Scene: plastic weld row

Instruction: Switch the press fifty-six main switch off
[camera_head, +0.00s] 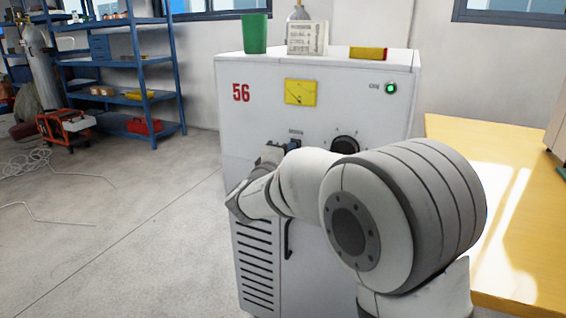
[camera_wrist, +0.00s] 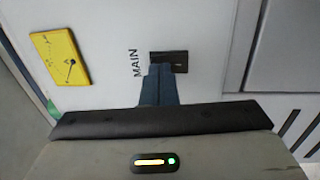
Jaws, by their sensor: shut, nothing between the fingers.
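The press is a white cabinet (camera_head: 330,78) marked with a red 56, in the middle of the head view. It also fills the wrist view (camera_wrist: 110,30). Its main switch (camera_wrist: 180,62) is a dark plate beside the printed word MAIN. My gripper (camera_wrist: 160,70) has its blue fingers shut, with nothing held. Their tips overlap the plate's lower left part in the wrist view; I cannot tell whether they touch. In the head view my gripper (camera_head: 293,146) is at the cabinet front and hides most of the switch. The switch's position cannot be told. A green lamp (camera_head: 390,88) is lit.
A yellow meter (camera_head: 300,92) and a black rotary knob (camera_head: 344,146) are on the same front. A green cup (camera_head: 255,34), a small sign (camera_head: 307,38) and a red-and-yellow object (camera_head: 368,53) stand on top. A yellow table (camera_head: 510,150) is at right. The left floor is mostly open.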

